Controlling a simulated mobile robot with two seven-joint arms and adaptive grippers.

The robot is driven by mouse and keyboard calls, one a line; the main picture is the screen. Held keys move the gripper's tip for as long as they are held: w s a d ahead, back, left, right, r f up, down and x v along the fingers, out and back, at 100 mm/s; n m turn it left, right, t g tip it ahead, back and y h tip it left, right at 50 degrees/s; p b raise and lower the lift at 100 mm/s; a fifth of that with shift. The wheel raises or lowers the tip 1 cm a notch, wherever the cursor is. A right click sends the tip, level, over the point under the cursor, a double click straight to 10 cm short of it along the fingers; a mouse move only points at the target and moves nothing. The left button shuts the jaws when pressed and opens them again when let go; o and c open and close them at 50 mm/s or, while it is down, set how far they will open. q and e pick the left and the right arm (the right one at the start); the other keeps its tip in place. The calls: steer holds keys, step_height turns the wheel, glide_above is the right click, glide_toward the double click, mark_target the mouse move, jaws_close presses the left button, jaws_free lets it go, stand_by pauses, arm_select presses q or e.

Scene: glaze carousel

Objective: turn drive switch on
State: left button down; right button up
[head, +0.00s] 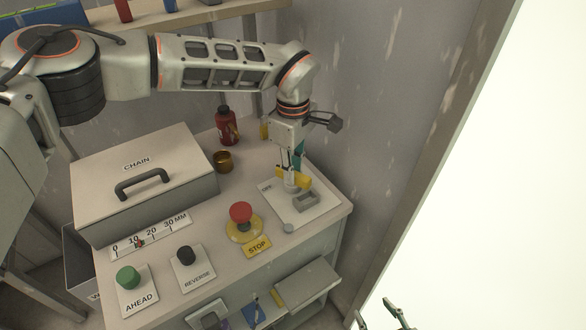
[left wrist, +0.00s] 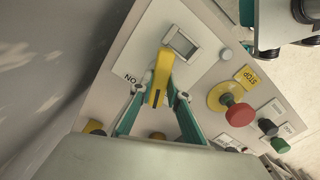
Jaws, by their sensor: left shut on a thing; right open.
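My right gripper (head: 381,320) is partly in view at the bottom edge, open and empty, away from the bench.
A red stop button (head: 240,212) on a yellow base sits left of the switch plate. Further left are a black REVERSE button (head: 185,255), a green AHEAD button (head: 128,277) and the CHAIN box (head: 140,165). A red bottle (head: 227,127) and a brown cup (head: 222,160) stand behind.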

arm_select(q)
steer(key=m, duration=0.2)
steer(key=shift+m, duration=1.6)
steer(key=c, duration=1.9)
jaws_free()
step_height(320, 180, up, 12)
steer(key=shift+r, duration=0.1)
